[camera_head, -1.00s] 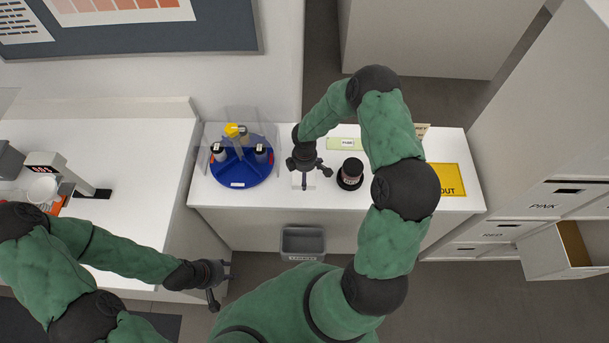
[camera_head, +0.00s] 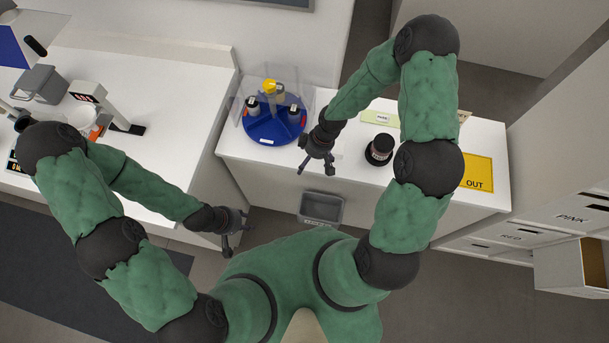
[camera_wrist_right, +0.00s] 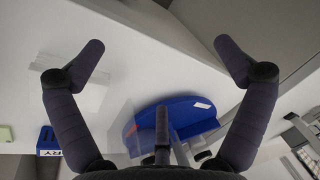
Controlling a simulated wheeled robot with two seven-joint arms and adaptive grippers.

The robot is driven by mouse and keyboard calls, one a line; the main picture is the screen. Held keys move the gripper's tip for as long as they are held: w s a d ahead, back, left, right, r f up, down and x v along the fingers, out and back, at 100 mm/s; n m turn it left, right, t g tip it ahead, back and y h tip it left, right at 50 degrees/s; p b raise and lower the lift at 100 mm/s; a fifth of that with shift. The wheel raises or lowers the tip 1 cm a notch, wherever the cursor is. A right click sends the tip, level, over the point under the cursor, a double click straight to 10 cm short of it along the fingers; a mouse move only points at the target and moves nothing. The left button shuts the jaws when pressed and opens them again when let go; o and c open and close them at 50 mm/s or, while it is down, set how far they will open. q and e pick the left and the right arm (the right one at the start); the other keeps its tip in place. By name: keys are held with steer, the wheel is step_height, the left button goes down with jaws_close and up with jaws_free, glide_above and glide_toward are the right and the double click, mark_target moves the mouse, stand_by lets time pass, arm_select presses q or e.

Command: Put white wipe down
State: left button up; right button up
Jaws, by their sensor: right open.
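A pale, thin square that looks like the white wipe (camera_wrist_right: 88,98) lies flat on the white counter in the right wrist view, at left. In the head view I cannot make it out by my right gripper. My right gripper (camera_head: 316,166) hangs over the counter's front edge, right of the blue carousel. In the right wrist view its fingers (camera_wrist_right: 160,48) are spread wide with nothing between them, and the wipe lies apart from them. My left gripper (camera_head: 236,234) is low at the near left, its fingers apart and empty.
The blue round carousel (camera_head: 262,130) holds several jars behind clear panels. A dark jar (camera_head: 380,149) stands to the right, near a yellow OUT mat (camera_head: 482,172). A grey bin (camera_head: 321,208) is below the counter's front. An open drawer (camera_head: 570,265) juts out at right.

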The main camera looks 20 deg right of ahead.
steer(key=s+a+f+m, duration=0.2)
steer(key=s+a+m, duration=0.1)
steer(key=s, duration=0.3)
steer(key=s+a+f+m+y, duration=0.1)
steer(key=s+a+f+m, duration=0.1)
steer(key=s+a+m, duration=0.2)
steer(key=shift+s+a+f+m, duration=0.2)
steer(key=shift+s+f+m, duration=0.05)
steer(key=shift+s+m, duration=0.8)
